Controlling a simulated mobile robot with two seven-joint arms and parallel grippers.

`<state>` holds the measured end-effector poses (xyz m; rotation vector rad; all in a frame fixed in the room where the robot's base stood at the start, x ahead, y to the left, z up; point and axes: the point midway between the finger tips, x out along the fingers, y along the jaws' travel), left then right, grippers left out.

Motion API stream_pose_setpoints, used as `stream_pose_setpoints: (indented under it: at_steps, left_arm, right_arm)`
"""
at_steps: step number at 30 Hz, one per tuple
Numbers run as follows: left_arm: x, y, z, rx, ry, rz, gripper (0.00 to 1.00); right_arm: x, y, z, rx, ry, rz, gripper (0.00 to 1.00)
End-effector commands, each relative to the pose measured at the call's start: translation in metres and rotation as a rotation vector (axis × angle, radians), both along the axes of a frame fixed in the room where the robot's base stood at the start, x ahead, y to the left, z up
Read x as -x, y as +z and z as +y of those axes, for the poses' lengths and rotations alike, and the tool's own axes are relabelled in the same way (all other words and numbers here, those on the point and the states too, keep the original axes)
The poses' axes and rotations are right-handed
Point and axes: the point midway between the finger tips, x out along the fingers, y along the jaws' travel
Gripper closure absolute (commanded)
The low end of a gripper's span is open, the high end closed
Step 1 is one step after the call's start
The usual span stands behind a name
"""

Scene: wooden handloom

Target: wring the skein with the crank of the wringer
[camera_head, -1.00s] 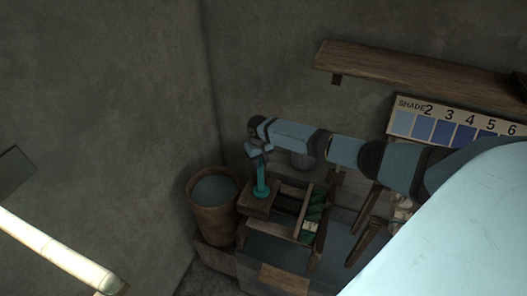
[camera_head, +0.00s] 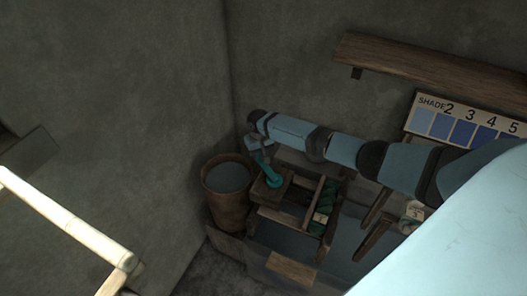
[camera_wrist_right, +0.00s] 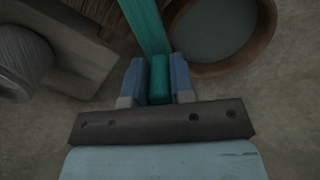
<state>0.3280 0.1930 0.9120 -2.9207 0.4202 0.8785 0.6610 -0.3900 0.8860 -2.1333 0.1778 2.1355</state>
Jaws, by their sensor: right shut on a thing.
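My right gripper (camera_head: 259,153) is shut on the teal handle of the crank (camera_head: 267,174). In the right wrist view the teal grip (camera_wrist_right: 160,79) sits between the two blue-grey fingers (camera_wrist_right: 159,82). The crank arm leans up and to the left from the wooden frame (camera_head: 300,214), which looks like the wringer. Dark green bundles (camera_head: 323,205) with a pale tag lie in this frame; I cannot tell whether one is the skein. My left gripper is not in view.
A brown bucket (camera_head: 226,206) of grey liquid stands just left of the frame, and its rim also shows in the right wrist view (camera_wrist_right: 268,30). A shelf (camera_head: 420,62) and a shade chart (camera_head: 465,122) are on the wall behind. Pale poles (camera_head: 65,222) are at lower left.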

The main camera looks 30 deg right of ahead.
Motion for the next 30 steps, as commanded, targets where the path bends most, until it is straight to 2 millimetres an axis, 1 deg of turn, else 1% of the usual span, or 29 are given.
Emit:
stream_pose_setpoints:
  at_steps: [1,7,13,19,25,30]
  left_arm:
    - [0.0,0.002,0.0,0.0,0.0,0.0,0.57]
    - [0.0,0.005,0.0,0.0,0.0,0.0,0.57]
    - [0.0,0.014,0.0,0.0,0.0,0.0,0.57]
    - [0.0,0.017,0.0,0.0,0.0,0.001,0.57]
    - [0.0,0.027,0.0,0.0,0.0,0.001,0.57]
    - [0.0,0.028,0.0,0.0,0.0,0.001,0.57]
  right_arm:
    - [0.001,0.0,0.006,-0.003,0.002,0.002,0.96]
    - [0.001,0.0,0.012,-0.003,0.002,0.002,0.96]
    - [0.004,0.001,0.026,-0.004,0.002,0.003,0.96]
    - [0.005,0.0,0.032,-0.003,0.001,0.002,0.96]
    - [0.01,0.002,0.046,-0.004,0.003,0.002,0.96]
    - [0.012,0.0,0.05,-0.003,0.001,0.001,0.96]
